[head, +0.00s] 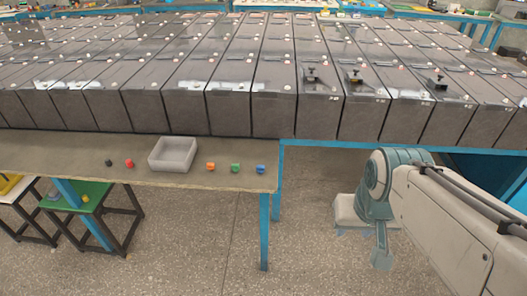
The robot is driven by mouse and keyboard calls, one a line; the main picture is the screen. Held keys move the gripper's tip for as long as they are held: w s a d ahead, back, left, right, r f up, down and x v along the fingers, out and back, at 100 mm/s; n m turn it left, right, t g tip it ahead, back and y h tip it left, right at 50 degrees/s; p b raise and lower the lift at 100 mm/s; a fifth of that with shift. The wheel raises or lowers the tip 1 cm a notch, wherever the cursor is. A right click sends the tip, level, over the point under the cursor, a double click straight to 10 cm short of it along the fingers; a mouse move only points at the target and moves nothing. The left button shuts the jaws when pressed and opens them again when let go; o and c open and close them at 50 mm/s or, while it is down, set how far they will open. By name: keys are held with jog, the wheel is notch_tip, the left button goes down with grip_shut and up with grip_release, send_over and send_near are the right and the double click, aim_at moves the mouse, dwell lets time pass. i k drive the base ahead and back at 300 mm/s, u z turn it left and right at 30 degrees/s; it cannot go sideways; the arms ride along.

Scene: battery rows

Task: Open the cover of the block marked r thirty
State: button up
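Long rows of grey battery blocks (229,105) stand side by side on a blue-framed rack, with flat lids on top. Their small labels are too small to read, so I cannot tell which block is marked r thirty. Three blocks right of the middle carry dark raised fittings on top: one fitting (311,76), a second with a yellowish part (354,77) and a third (437,83). My arm reaches in from the right, below the rack's front edge. Its end, with my gripper (379,252), points down over the floor, apart from the blocks. Its fingers are not clear.
A brown table (60,152) in front of the rack holds a grey tray (172,154) and several small coloured cubes (235,168). The speckled floor (215,235) is clear in the middle. The rack's blue rail (330,146) lies beyond my arm.

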aim_at(356, 75)
jog(key=z, duration=0.3)
jog(key=i, duration=0.6)
jog(key=z, duration=0.45)
jog(key=i, duration=1.1)
jog(key=u, duration=0.3)
